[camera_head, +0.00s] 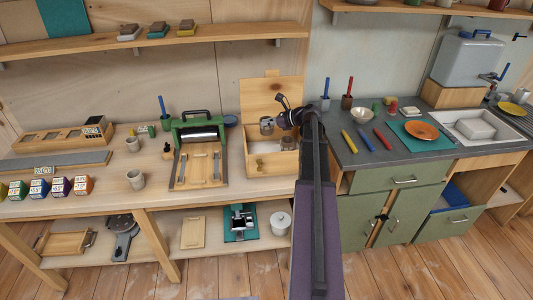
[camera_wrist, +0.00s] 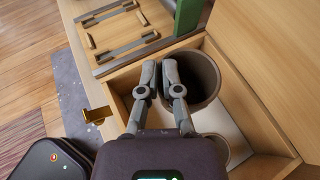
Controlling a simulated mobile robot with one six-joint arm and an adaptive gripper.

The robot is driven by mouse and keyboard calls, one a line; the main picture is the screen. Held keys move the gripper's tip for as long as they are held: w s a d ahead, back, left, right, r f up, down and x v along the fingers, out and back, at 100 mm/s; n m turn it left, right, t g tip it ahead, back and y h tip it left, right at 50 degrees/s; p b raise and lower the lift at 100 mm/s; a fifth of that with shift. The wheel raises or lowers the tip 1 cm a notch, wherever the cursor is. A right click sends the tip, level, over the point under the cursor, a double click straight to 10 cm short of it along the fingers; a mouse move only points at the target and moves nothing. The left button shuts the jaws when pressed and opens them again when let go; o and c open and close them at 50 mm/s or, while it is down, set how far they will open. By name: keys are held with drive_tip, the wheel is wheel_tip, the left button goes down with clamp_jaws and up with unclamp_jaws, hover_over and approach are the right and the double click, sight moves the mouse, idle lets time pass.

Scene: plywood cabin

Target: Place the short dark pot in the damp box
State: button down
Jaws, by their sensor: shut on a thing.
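The damp box (camera_head: 273,162) is a pale wooden box on the bench, its lid (camera_head: 272,93) raised at the back and a small brass latch on its front. My gripper (camera_wrist: 159,68) is shut on the near wall of a short dark pot (camera_wrist: 195,73), with one finger inside the rim. The pot (camera_head: 266,128) is upright within the box's outline; I cannot tell whether it touches the floor. A second round vessel (camera_head: 288,143) is in the box and shows partly in the wrist view (camera_wrist: 214,146), mostly hidden by my gripper.
A green press (camera_head: 198,130) with a wooden board stands just left of the box. A grey counter (camera_head: 360,149) with coloured tools and an orange plate (camera_head: 421,130) lies to the right. The raised lid bounds the back. Cups stand further left.

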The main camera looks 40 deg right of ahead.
sight(264, 133)
drive_tip(key=shift+w+a, duration=0.3)
drive_tip(key=shift+w+d+n, duration=0.15)
drive_tip(key=shift+w+n, duration=0.15)
drive_tip(key=shift+w, duration=0.1)
drive_tip(key=shift+w+n+g+y, duration=0.3)
drive_tip(key=shift+w+g+y, duration=0.1)
drive_tip(key=shift+w+y, duration=0.1)
wheel_tip(264, 133, down, 6)
drive_tip(key=b, duration=0.6)
drive_tip(key=shift+f, duration=0.15)
drive_tip(key=shift+s+f, duration=0.1)
idle(0.4)
drive_tip(key=shift+f+b, duration=1.75)
drive_tip(key=shift+b, duration=0.2)
